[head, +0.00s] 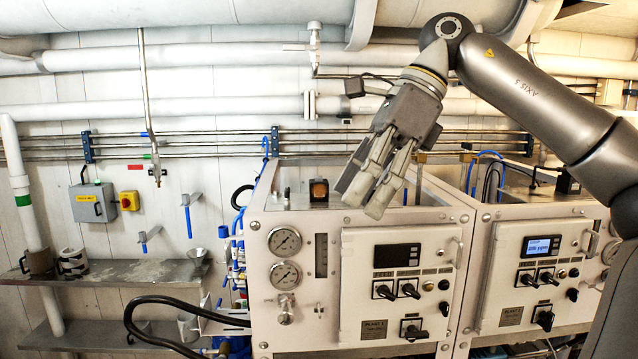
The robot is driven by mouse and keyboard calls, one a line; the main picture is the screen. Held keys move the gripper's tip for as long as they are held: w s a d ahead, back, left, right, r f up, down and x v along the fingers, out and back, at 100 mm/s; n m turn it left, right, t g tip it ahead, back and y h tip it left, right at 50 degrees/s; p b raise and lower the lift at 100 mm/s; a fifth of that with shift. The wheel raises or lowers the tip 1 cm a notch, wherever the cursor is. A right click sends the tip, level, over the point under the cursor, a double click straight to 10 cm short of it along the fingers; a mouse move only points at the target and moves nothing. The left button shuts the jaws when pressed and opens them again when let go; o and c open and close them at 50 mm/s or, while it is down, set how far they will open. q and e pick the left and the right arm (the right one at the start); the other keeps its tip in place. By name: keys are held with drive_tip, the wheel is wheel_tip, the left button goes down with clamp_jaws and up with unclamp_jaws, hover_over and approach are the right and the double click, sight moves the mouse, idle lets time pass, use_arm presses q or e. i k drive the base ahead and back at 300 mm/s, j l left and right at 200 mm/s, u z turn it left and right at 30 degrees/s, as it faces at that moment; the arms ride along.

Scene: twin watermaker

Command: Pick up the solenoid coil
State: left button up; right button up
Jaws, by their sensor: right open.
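A small dark block with an orange-brown face (319,190), which looks like the solenoid coil, sits at the top of the left white cabinet (257,232), toward its left side. My right gripper (360,201) comes in from the upper right, its fingers pointing down and left. It is open, with nothing visible between the fingers. It appears just right of the coil in the picture, apart from it; the depth between them is hard to judge. My left gripper is out of view.
The cabinet front carries gauges (285,241) and a control panel (404,284). A second cabinet (534,268) stands to the right. Pipes (200,57) run along the wall behind and above.

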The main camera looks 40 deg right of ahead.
sight(318, 186)
drive_tip(key=i+l, duration=0.25)
drive_tip(key=l, duration=0.15)
drive_tip(key=i+l, duration=0.55)
drive_tip(key=l, duration=0.25)
